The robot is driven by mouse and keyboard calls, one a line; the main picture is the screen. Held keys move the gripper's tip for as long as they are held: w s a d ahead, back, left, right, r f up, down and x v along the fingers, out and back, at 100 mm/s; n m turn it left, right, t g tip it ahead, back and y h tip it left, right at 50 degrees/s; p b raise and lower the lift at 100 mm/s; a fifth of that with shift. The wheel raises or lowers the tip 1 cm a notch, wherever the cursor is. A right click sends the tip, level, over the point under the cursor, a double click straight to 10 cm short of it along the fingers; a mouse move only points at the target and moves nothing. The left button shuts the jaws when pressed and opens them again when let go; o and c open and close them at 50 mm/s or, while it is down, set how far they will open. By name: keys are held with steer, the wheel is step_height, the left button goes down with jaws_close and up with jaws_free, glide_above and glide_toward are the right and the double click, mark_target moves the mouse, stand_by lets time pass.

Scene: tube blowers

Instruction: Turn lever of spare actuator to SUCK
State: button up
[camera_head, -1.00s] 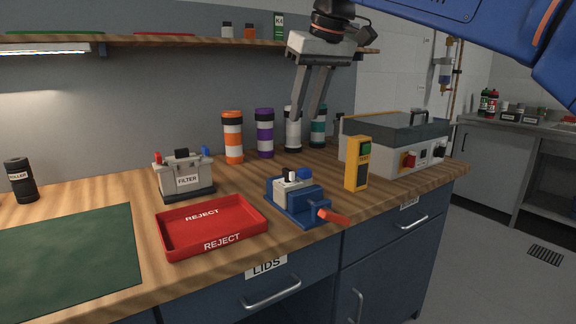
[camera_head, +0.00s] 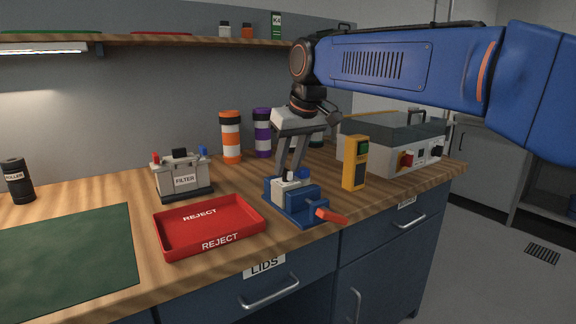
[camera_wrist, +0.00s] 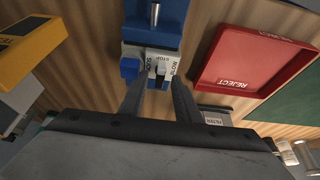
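The spare actuator (camera_head: 290,186) is a small pale block with a blue fitting, seated in a blue vise (camera_head: 309,206) on the bench. In the wrist view, the actuator's top face (camera_wrist: 151,56) carries labels around a short lever (camera_wrist: 161,71); STOP is at the middle, with SUCK to the left and the other label, apparently BLOW, to the right. My gripper (camera_head: 290,178) points down at the actuator. In the wrist view my gripper (camera_wrist: 160,82) has its fingers apart, one either side of the lever. I cannot tell whether they touch it.
A red REJECT tray (camera_head: 171,239) lies left of the vise, with a FILTER unit (camera_head: 184,179) behind it. A yellow tester (camera_head: 354,163) stands close on the right, before a grey machine (camera_head: 395,150). The vise's orange handle (camera_head: 330,216) overhangs the bench front.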

steer(key=shift+w+a+f, duration=0.1)
steer(key=shift+f, duration=0.3)
jaws_close()
steer(key=shift+n, duration=0.4)
steer(key=n, duration=0.1)
steer(key=n+g+y, duration=0.1)
steer(key=n, duration=0.3)
steer(key=shift+w+d+g+y, duration=0.2)
steer(key=shift+w+g+y, duration=0.1)
steer(key=shift+g, duration=0.1)
steer(key=n+g, duration=0.1)
steer(key=n, duration=0.2)
steer(key=n+g, duration=0.1)
steer(key=n, duration=0.2)
steer(key=shift+w, duration=0.15)
